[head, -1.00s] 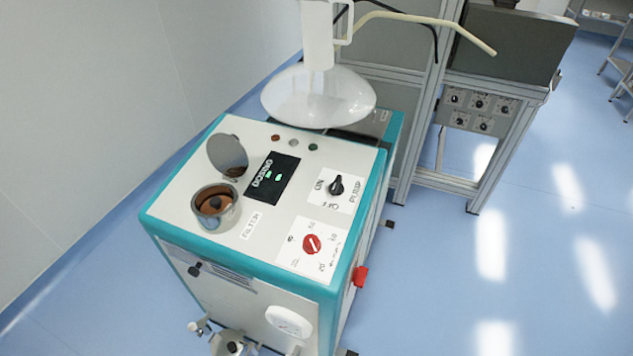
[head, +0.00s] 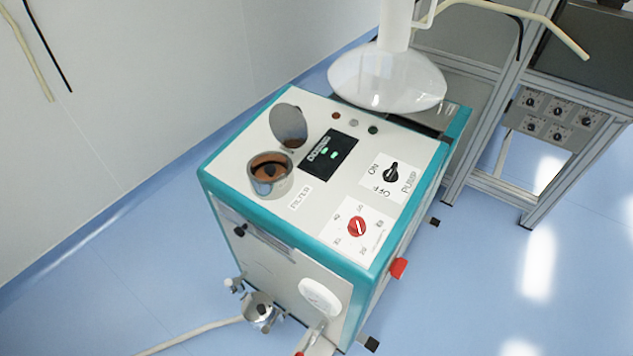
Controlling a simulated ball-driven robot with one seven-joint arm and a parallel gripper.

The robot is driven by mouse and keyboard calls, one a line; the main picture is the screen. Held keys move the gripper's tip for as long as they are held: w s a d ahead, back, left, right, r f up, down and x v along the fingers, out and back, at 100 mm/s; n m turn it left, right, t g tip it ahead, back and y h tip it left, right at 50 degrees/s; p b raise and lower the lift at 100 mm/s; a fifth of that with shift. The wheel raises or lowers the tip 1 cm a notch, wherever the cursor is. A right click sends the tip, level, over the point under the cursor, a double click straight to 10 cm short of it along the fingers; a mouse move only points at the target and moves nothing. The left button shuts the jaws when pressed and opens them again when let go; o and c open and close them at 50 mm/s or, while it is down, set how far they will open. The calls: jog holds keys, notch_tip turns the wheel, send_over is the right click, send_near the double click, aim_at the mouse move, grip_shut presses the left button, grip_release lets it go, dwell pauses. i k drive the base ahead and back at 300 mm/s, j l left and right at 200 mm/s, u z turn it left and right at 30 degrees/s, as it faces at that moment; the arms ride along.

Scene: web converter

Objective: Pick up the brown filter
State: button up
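The brown filter (head: 268,170) sits inside a round metal housing (head: 270,187) on the top panel of a white and teal machine (head: 318,216). A dark knob or hole shows in the filter's middle. The round metal lid (head: 289,122) of the housing stands open behind it. A label reading FILTER (head: 301,197) lies to the right of the housing. My gripper is not in the head view.
The top panel carries a green-lit dosing display (head: 328,153), a black pump switch (head: 391,172) and a red dial (head: 357,227). A clear rounded vessel (head: 388,80) stands behind. A metal frame (head: 482,130) stands at right. Blue floor (head: 130,245) is open at left.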

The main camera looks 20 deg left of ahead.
aim_at(269, 172)
jog(key=u, duration=0.3)
jog(key=i+j+u, duration=0.1)
jog(key=u, duration=0.35)
jog(key=i+j+u, duration=0.15)
jog(key=u, duration=0.25)
jog(key=i+j+u, duration=0.15)
jog(key=u, duration=0.3)
jog(key=i+j, duration=0.2)
